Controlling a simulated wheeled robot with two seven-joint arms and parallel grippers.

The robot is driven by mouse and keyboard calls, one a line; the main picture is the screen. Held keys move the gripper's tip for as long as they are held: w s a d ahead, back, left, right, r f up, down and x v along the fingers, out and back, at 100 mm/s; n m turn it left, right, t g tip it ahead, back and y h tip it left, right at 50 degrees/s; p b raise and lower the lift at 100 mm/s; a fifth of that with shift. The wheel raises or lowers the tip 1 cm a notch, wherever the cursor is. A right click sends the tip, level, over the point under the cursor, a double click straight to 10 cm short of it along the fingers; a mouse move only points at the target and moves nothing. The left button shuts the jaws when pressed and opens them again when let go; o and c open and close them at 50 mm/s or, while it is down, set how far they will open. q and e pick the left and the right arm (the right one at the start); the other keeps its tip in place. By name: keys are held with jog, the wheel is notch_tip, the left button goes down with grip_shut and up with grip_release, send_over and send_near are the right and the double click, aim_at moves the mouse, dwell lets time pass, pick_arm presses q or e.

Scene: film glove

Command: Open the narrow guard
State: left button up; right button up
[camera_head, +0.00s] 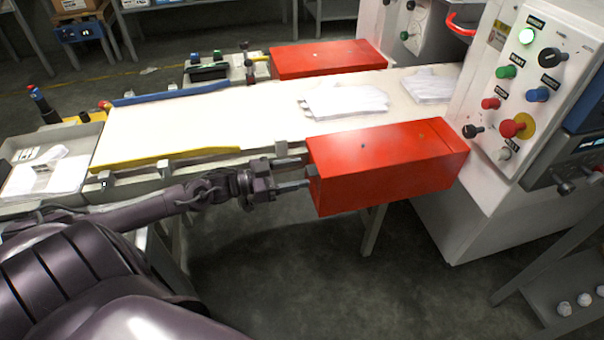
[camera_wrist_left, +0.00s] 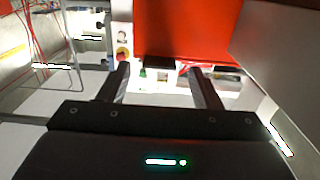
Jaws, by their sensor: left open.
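Two red box-shaped guards flank the white conveyor. The near guard (camera_head: 390,165) stands along the near side, against the white machine. The far guard (camera_head: 325,58) lies along the opposite side. I cannot tell by name which is the narrow one. My left gripper (camera_head: 304,172) is open at the left end of the near guard, its fingers level and pointing at that end face. I cannot tell whether they touch it. In the left wrist view, a red panel (camera_wrist_left: 187,28) fills the upper middle, beyond the open fingers (camera_wrist_left: 159,73). My right gripper is not in view.
The machine panel (camera_head: 520,100) with coloured buttons and a lit green lamp rises at right. White gloves (camera_head: 345,100) lie on the conveyor belt (camera_head: 240,112). A yellow rail (camera_head: 165,158) edges the belt's near side. The floor below the near guard is mostly clear.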

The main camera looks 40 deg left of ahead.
pick_arm(q)
jog(key=shift+x, duration=1.1)
grip_shut()
jog(key=shift+r, duration=0.1)
